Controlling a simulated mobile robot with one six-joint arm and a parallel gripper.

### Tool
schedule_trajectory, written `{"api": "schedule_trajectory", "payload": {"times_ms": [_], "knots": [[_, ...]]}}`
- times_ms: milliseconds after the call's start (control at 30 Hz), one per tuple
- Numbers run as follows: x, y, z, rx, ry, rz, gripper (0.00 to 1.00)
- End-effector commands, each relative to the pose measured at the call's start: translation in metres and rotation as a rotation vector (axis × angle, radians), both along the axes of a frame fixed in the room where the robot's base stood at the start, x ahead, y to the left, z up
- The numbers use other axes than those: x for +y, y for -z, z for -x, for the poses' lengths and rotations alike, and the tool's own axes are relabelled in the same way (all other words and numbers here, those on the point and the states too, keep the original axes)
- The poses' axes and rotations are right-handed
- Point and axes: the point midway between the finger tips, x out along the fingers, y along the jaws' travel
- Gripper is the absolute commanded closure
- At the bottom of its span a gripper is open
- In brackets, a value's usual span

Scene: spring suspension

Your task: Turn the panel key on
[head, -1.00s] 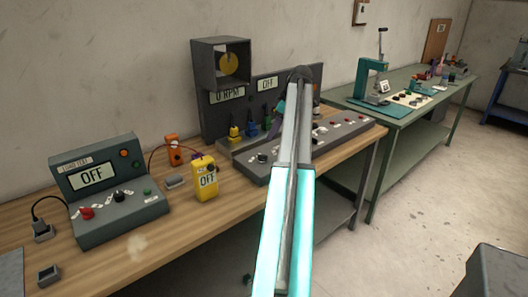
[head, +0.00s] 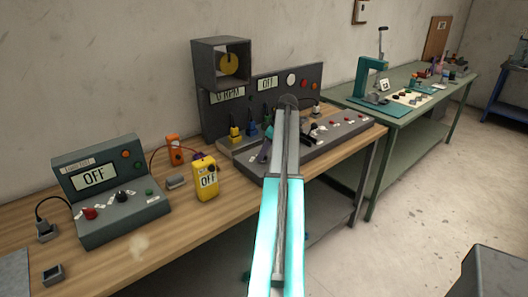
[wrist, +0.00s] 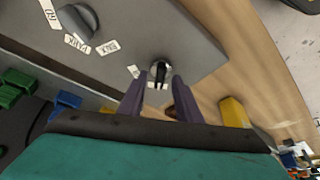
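The grey control panel (head: 345,131) lies on the wooden bench, with an upright board (head: 300,92) behind it whose displays read "0 RPM" and "OFF". In the wrist view a small black key-like knob (wrist: 160,71) with a white mark stands at the panel's near end. My gripper (wrist: 159,80) has its two purple fingers apart, one on each side of the knob's line, with the knob just beyond or between the tips. I cannot tell whether they touch it.
A larger grey knob (wrist: 76,20) with labels sits farther along the panel. Yellow, blue and green plugs (head: 250,130) stand behind it. A yellow meter (head: 206,180) and a grey tester (head: 115,190), both reading "OFF", stand left. Bare bench (head: 155,245) lies in front.

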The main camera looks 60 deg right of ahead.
Motion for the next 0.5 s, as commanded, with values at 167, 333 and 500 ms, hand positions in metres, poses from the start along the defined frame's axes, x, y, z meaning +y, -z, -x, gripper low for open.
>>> {"api": "schedule_trajectory", "payload": {"times_ms": [167, 333, 500], "knots": [[0.0, 0.0009, -0.0003, 0.0, 0.0, 0.001, 0.69], [-0.0002, 0.0006, -0.0002, 0.0, 0.0, 0.001, 0.79], [-0.0002, 0.0004, 0.0, 0.0, 0.0, 0.001, 1.0]]}}
